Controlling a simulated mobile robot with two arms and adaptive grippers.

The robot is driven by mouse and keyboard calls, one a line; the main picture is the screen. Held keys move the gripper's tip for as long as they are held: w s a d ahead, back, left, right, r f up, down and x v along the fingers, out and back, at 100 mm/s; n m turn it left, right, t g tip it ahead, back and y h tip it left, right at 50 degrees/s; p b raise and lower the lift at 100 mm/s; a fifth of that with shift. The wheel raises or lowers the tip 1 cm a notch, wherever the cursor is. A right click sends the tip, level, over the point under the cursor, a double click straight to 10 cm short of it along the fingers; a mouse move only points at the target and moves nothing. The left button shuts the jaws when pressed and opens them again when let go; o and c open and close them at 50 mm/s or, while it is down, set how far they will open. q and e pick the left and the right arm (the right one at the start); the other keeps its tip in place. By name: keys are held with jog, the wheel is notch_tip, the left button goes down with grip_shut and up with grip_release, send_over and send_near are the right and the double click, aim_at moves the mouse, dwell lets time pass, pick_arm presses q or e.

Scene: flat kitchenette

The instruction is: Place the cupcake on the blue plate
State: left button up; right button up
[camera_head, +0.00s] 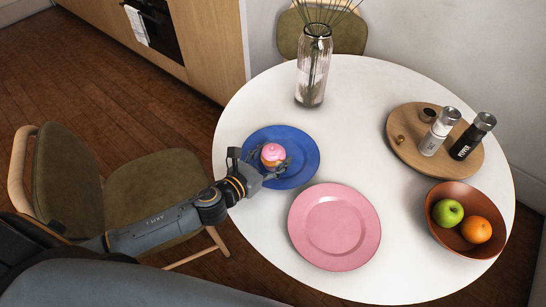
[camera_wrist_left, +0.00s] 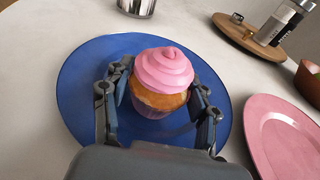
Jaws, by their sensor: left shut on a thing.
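The cupcake (camera_head: 272,155) has pink swirled frosting on a golden base. In the head view it shows over the blue plate (camera_head: 301,149). My left gripper (camera_head: 270,161) comes in from the left, shut on the cupcake. In the left wrist view the cupcake (camera_wrist_left: 163,77) sits between the two fingers of the left gripper (camera_wrist_left: 157,102), with the blue plate (camera_wrist_left: 82,72) around and beneath it. The cupcake looks upright. Its bottom is partly hidden, so I cannot tell whether it touches the plate. My right gripper is not in view.
A pink plate (camera_head: 371,227) lies just right of the blue plate on the white round table (camera_head: 375,95). A glass vase (camera_head: 313,70) stands behind. A wooden tray (camera_head: 403,147) with shakers and a brown bowl (camera_head: 430,212) with fruit are at the right.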

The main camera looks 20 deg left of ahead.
pick_arm(q)
jog(key=shift+f, duration=0.15)
jog(key=o, duration=0.7)
jog(key=shift+c, duration=0.2)
jog(key=shift+r, duration=0.3)
jog(key=shift+s+a+f, duration=0.1)
jog(key=shift+s, duration=0.2)
jog(key=b+v, duration=0.1)
jog(key=v, duration=0.9)
jog(key=shift+b, duration=0.4)
jog(key=shift+s+a+r, duration=0.15)
jog(key=shift+s+r, duration=0.1)
jog(key=shift+s, duration=0.35)
